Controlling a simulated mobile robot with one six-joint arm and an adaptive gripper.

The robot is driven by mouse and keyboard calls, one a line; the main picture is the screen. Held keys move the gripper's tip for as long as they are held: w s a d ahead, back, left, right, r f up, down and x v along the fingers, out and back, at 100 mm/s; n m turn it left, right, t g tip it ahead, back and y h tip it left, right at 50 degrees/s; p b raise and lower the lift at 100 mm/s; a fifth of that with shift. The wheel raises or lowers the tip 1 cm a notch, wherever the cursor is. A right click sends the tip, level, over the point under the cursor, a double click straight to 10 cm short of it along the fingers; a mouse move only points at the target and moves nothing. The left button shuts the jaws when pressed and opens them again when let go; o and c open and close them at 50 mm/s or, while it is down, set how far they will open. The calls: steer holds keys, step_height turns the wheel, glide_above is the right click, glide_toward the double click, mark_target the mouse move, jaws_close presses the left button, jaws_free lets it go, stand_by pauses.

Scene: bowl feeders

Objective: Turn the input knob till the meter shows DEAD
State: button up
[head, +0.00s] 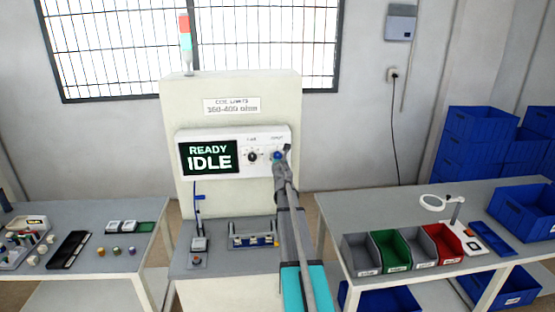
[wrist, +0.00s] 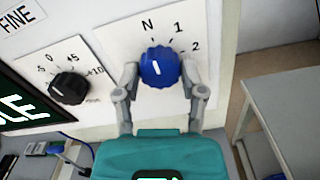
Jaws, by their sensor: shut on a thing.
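The meter (head: 209,157) on the cabinet's white panel reads READY IDLE in the head view; its edge also shows in the wrist view (wrist: 22,108). The input knob is the blue one (wrist: 159,66) at the panel's right, with marks N, 1 and 2 around its upper right side. Its short white line stands nearly upright, roughly toward N. My gripper (wrist: 159,80) has one finger on each side of the blue knob and is shut on it. In the head view my gripper (head: 280,160) partly covers the knob.
A black FINE knob (wrist: 70,87) with a scale from -5 to +10 sits left of the blue knob. A fixture (head: 253,240) stands on the cabinet's ledge below. Side tables hold small parts at left and coloured bins (head: 390,250) at right.

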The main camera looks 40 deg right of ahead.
steer(key=shift+m, duration=0.4)
steer(key=m, duration=0.3)
steer(key=shift+m, duration=2)
steer(key=o, duration=1.1)
steer(key=shift+o, duration=0.2)
steer(key=v, duration=1.2)
